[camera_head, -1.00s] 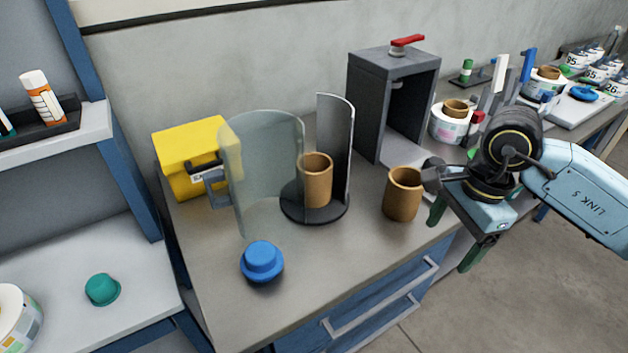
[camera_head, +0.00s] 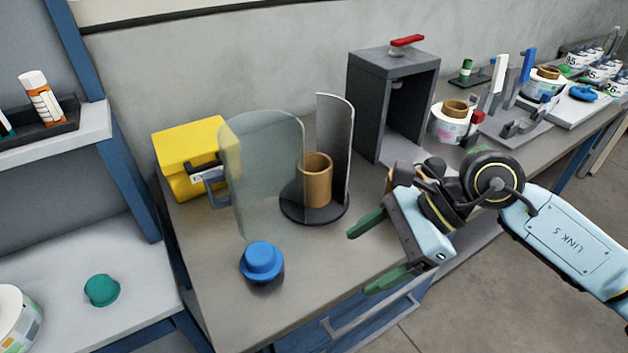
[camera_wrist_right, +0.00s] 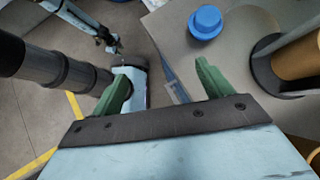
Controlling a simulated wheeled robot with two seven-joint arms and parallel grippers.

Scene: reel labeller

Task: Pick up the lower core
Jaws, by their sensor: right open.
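A brown core (camera_head: 318,180) stands upright on a black round base, between a clear curved guard and a grey curved plate. It also shows at the right edge of the right wrist view (camera_wrist_right: 299,58). The second brown core, on the bench further right, is now mostly or wholly hidden behind my right gripper in the head view. My right gripper (camera_head: 378,252) is open and empty, over the bench's front edge, its fingers pointing left. Its green fingers (camera_wrist_right: 164,85) stand wide apart in the right wrist view, with nothing between them.
A blue knobbed piece (camera_head: 262,261) stands at the front of the bench, left of my right gripper. The clear guard (camera_head: 265,165), a yellow box (camera_head: 185,160) and a grey press frame (camera_head: 372,105) with a red handle stand behind. Bare bench lies between the base and the gripper.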

